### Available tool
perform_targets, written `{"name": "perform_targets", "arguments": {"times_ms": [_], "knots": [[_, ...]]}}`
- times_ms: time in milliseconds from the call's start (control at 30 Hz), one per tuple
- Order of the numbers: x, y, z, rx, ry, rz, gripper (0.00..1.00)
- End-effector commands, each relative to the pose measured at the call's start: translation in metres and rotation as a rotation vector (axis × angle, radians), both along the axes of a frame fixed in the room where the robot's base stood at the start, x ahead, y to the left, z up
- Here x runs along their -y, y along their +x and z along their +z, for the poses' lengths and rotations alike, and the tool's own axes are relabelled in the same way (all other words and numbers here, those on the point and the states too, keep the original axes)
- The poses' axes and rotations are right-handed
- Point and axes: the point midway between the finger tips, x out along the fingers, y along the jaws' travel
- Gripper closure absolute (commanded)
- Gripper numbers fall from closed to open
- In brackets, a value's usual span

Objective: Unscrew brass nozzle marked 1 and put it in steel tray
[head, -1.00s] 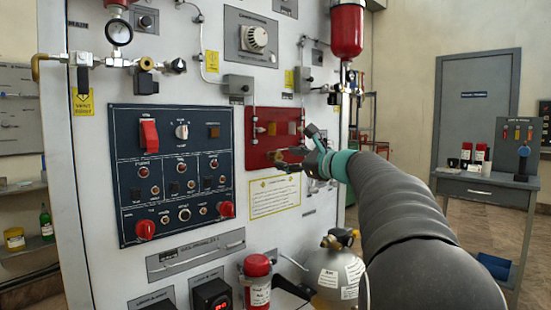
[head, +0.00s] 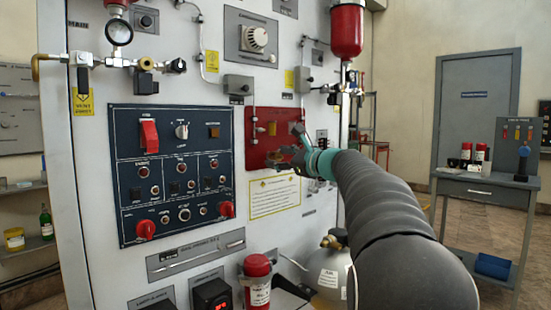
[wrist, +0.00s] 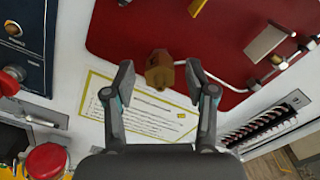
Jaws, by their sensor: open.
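A brass nozzle (wrist: 159,70) sticks out near the lower edge of the red panel (wrist: 120,30) in the wrist view. No number on it is legible. My gripper (wrist: 159,77) is open, with one finger on each side of the nozzle and a gap on both sides. In the head view my gripper (head: 288,152) is in front of the lower right of the red panel (head: 260,118) and hides part of it. A brass-coloured piece (head: 272,128) shows on that panel, left of the gripper. I cannot make out a steel tray in either view.
A thin pipe with a fitting (wrist: 277,62) and a flat grey plate (wrist: 268,42) lie right of the nozzle. A dark ribbed strip (wrist: 258,130) is at lower right. A dark blue switch panel (head: 170,170) is left of the red panel. A small table (head: 480,188) stands far right.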

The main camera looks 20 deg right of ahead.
Motion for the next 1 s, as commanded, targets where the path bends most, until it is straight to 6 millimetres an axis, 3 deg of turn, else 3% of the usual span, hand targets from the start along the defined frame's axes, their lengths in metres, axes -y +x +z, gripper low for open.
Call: {"name": "perform_targets", "arguments": {"times_ms": [167,300,400,567,1000], "knots": [[0.0002,-0.0001,-0.0001,0.000,0.000,0.000,0.44],[0.0003,-0.0002,-0.0001,0.000,0.000,0.000,0.79],[0.0003,-0.0002,-0.0001,0.000,0.000,0.000,1.00],[0.0003,-0.0001,-0.0015,0.004,-0.012,0.000,1.00],[0.0004,-0.0002,-0.0016,0.102,-0.282,0.000,1.00]]}}
